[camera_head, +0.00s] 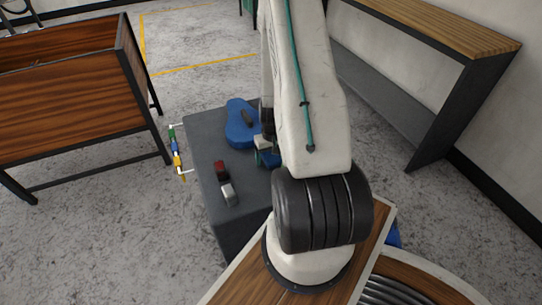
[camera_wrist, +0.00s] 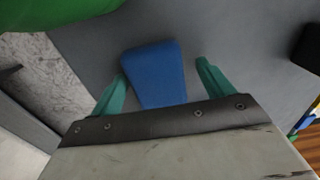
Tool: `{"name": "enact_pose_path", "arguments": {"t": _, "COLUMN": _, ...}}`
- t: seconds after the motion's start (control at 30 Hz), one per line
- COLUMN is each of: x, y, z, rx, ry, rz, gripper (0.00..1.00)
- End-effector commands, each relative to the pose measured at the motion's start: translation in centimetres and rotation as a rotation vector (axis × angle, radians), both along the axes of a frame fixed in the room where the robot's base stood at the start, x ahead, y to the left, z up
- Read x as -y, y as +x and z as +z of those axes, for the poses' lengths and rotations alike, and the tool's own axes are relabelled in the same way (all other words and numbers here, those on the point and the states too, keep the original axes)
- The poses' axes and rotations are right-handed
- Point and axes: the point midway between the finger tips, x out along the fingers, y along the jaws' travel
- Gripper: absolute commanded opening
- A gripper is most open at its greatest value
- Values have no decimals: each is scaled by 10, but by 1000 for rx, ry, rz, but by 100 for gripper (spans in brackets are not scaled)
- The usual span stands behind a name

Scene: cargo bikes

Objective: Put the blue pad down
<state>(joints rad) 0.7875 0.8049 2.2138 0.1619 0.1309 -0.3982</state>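The blue pad (camera_wrist: 155,72) is a flat tapered block in the wrist view, over the grey top of a low block-shaped stand (camera_wrist: 240,35). My gripper (camera_wrist: 161,70) has its two teal fingers spread, one on each side of the pad, with a visible gap at the right finger. The pad's near end is hidden by the gripper's body. In the head view, my gripper (camera_head: 263,157) is low over the stand (camera_head: 207,150), partly hidden by my arm, with a bit of blue beside it. Whether the pad touches the stand is hard to tell.
A larger blue object (camera_head: 240,124) with a dark handle lies at the stand's back. A red block (camera_head: 221,169) and a pale grey block (camera_head: 228,194) are at the front left. A wooden bin (camera_head: 70,95) stands left, a bench (camera_head: 440,35) right.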

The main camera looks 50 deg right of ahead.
Motion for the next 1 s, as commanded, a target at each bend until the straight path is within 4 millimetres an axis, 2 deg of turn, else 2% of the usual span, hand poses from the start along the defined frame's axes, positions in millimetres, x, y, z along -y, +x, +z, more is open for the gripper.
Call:
{"name": "enact_pose_path", "arguments": {"t": 0.17, "x": 0, "y": 0, "z": 3, "rx": 1, "ry": -1, "rz": 1, "gripper": 80}}
{"name": "enact_pose_path", "arguments": {"t": 0.27, "x": 1, "y": 1, "z": 13, "rx": 3, "ry": -2, "rz": 1, "gripper": 80}}
{"name": "enact_pose_path", "arguments": {"t": 0.7, "x": 3, "y": 0, "z": 98, "rx": 3, "ry": -3, "rz": 0, "gripper": 80}}
{"name": "enact_pose_path", "arguments": {"t": 1.0, "x": -2, "y": 2, "z": 130, "rx": 4, "ry": -4, "rz": 10, "gripper": 80}}
